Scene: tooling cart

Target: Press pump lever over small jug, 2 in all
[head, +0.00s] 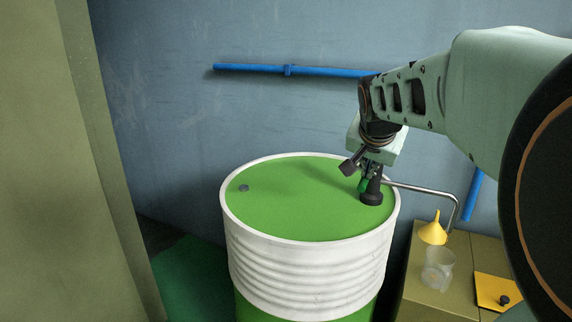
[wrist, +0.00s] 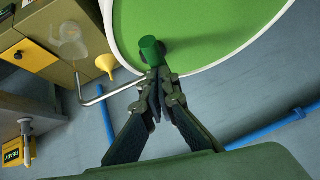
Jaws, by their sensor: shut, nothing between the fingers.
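The hand pump (head: 371,192) has a dark body and stands on the right side of the green drum lid (head: 290,205). Its green lever grip (head: 363,185) also shows in the wrist view (wrist: 151,49). My gripper (head: 366,174) is over the pump, pointing down. In the wrist view its fingers (wrist: 158,77) are shut and empty, with tips at the green grip; I cannot tell whether they touch it. The bent metal spout (head: 440,190) reaches right from the pump. A small clear jug (head: 437,270) stands on the cart below the spout's end. I cannot make out any liquid.
A yellow funnel (head: 433,232) is near the jug, behind it in the head view. A yellow plate (head: 497,291) with a dark knob lies right of the jug. A blue pipe (head: 290,70) runs along the wall.

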